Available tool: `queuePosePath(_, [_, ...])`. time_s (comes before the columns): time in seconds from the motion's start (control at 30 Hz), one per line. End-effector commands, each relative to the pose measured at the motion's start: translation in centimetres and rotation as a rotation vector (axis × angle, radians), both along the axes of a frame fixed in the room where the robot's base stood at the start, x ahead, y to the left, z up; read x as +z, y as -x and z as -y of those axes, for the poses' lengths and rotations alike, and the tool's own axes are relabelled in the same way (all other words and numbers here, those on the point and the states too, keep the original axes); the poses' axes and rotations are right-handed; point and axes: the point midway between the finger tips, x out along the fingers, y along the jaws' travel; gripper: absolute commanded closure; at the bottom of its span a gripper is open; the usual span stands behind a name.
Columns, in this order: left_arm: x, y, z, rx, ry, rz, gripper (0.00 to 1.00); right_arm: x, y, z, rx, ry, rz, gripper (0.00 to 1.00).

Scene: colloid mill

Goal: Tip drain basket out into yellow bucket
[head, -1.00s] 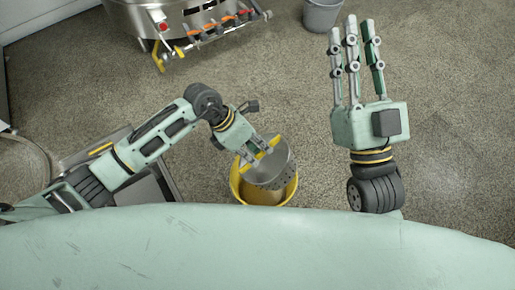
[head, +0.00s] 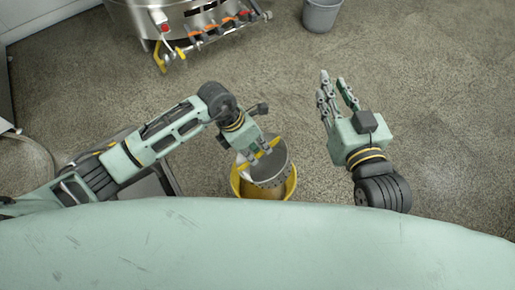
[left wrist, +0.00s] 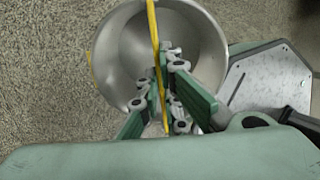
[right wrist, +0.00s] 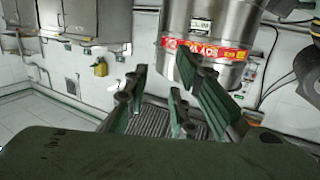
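The drain basket (head: 270,168) is a grey metal bucket with a perforated wall and a yellow handle (head: 258,153). My left gripper (head: 262,152) is shut on the yellow handle; the left wrist view shows its fingers (left wrist: 166,95) around the handle across the basket's mouth (left wrist: 122,55). The basket is tilted over the yellow bucket (head: 291,190), which stands on the floor partly hidden beneath it. The inside of the yellow bucket is mostly hidden. My right gripper (head: 337,88) is raised to the right of the bucket, empty, with its fingers apart; they also show in the right wrist view (right wrist: 165,95).
A steel machine with orange-handled valves (head: 215,30) stands at the back left. A grey bucket (head: 321,14) stands at the back. A metal platform (head: 155,178) lies left of the yellow bucket. Floor to the right is clear.

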Motion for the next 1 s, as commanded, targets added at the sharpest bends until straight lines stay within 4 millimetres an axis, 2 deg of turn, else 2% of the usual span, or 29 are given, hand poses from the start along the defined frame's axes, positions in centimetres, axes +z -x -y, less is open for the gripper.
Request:
queuePosePath(0.47, [0.7,-0.1,0.1,-0.002,-0.077,0.013,1.00,-6.0,2.6,1.5,-0.020,0.077,-0.314,0.77])
queuePosePath(1.0, [1.1,-0.1,0.1,-0.001,-0.177,0.028,1.00,-11.3,7.7,3.6,-0.044,0.153,-0.651,0.77])
